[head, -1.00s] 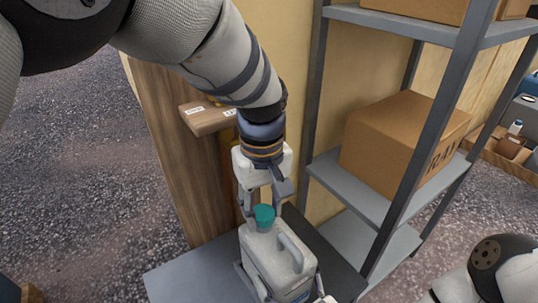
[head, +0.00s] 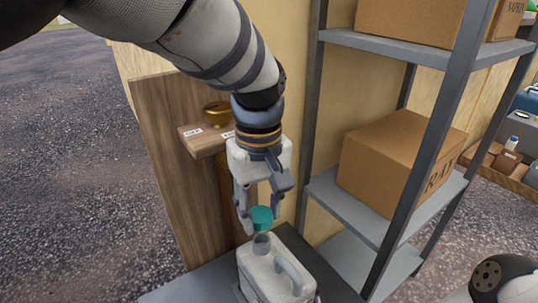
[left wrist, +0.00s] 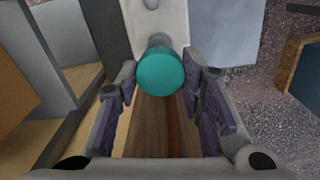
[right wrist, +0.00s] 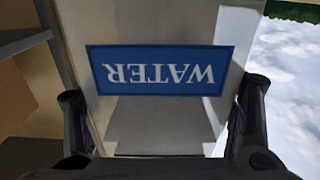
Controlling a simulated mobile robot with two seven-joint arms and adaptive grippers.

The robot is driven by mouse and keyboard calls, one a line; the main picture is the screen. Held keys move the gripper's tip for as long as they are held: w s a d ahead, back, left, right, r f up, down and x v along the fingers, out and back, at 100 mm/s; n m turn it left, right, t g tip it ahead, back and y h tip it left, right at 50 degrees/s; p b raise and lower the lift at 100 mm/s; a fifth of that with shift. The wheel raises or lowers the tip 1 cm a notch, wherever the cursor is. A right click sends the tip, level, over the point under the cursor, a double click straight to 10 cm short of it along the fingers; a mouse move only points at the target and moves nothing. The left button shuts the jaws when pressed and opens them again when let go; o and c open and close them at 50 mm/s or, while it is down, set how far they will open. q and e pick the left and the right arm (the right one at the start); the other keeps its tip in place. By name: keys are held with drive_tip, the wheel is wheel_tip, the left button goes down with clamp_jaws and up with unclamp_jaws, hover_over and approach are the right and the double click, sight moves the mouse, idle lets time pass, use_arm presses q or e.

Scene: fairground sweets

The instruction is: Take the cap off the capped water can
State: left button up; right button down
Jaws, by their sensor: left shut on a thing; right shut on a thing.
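The water can (head: 270,275) is a pale grey container with a handle and an open neck (head: 262,243), standing on a dark grey surface. Its blue WATER label (right wrist: 160,70) shows upside down in the right wrist view. The teal cap (head: 262,217) is off the neck, just above it with a small gap, and looks slightly tilted. My left gripper (head: 259,212) points down and is shut on the cap, which also shows between its fingers in the left wrist view (left wrist: 160,71). My right gripper (right wrist: 164,90) is shut on the can's body, one finger on each side.
A metal rack (head: 384,47) with cardboard boxes (head: 395,155) stands close on the right. A wooden panel (head: 165,150) with a small ledge (head: 203,140) holding a gold bowl (head: 217,113) is behind my left gripper. Open gravel lies to the left.

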unclamp_jaws()
